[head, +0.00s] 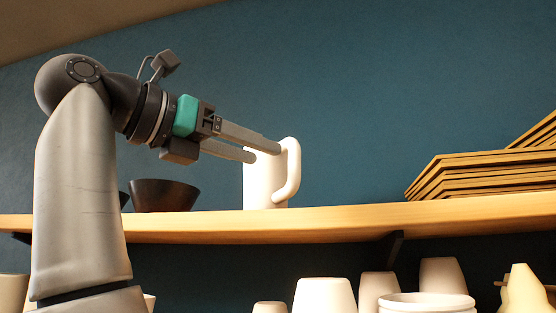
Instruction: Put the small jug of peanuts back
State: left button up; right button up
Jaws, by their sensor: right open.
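A small white jug (262,182) stands upright on the wooden shelf (330,222), its handle (291,170) facing right. Peanuts inside it cannot be seen from this low angle. My right gripper (267,153) is open at the upper part of the jug. Its two fingers reach in from the left, and the fingertips overlap the jug in the picture. I cannot tell whether they touch it. My left gripper is not in view.
Dark bowls (164,195) stand on the shelf left of the jug, partly behind my arm. Stacked wooden boards (480,177) lie at the right. Shelf between jug and boards looks clear. White cups (325,296) and a bowl (427,303) are below, near a shelf bracket (393,247).

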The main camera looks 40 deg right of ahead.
jog(key=a, duration=0.4)
jog(key=shift+s, duration=0.15)
